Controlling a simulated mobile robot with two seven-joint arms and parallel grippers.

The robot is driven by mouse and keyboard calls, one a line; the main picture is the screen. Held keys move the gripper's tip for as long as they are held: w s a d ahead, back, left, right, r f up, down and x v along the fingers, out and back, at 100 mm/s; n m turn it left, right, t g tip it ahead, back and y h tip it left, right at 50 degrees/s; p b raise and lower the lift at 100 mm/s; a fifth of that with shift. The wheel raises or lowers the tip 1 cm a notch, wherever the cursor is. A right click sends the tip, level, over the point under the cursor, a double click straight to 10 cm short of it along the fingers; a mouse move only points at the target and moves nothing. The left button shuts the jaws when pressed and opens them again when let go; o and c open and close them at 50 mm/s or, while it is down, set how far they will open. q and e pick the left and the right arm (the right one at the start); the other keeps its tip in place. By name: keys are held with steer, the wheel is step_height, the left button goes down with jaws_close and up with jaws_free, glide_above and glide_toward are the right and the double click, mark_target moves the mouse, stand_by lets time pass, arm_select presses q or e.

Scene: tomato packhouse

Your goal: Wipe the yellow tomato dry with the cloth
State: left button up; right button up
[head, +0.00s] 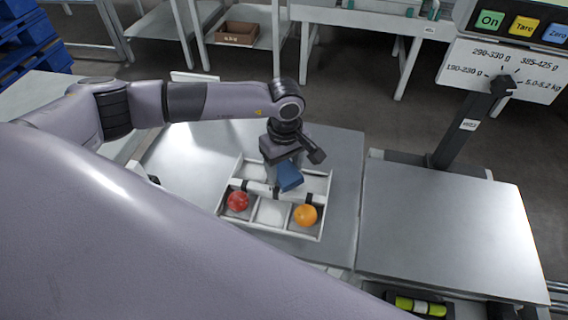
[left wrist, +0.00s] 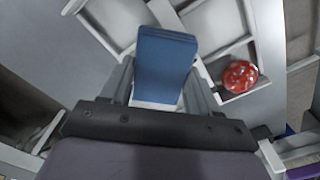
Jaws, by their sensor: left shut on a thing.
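My left gripper (head: 280,180) is shut on a blue cloth (head: 290,176) and holds it over the divided tray (head: 322,213). In the left wrist view, the folded cloth (left wrist: 166,60) sticks out between the fingers. The yellow tomato (head: 305,215), orange-yellow in the head view, sits in the tray's near right compartment. It is nearer the front than the cloth and apart from it in the picture. I cannot make it out in the left wrist view. My right gripper is not in view.
A red tomato (head: 237,201) sits in the tray's near left compartment and also shows in the left wrist view (left wrist: 240,76). The tray rests on a metal table (head: 340,170). A weighing scale plate (head: 450,230) with its post (head: 470,125) stands right of it.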

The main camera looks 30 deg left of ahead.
arm_select(q)
steer(key=shift+a, duration=0.15)
steer(key=shift+w+a+b, duration=0.3)
steer(key=shift+a+b, duration=0.05)
steer(key=shift+a, duration=0.15)
steer(key=shift+w+a+b, duration=0.3)
steer(key=shift+a, duration=0.2)
steer(key=shift+s+d, duration=0.1)
steer(key=shift+d, duration=0.05)
steer(key=shift+s+d+p, duration=0.15)
steer(key=shift+s+d, duration=0.15)
steer(key=shift+d, duration=0.2)
steer(key=shift+s+d+p, duration=0.15)
steer(key=shift+s+d, duration=0.1)
steer(key=shift+d, duration=0.25)
steer(key=shift+w+a, duration=0.1)
steer(key=shift+w+a+b, duration=0.6)
steer(key=shift+w+a, duration=0.05)
steer(key=shift+a, duration=0.35)
steer(key=shift+d+r, duration=0.1)
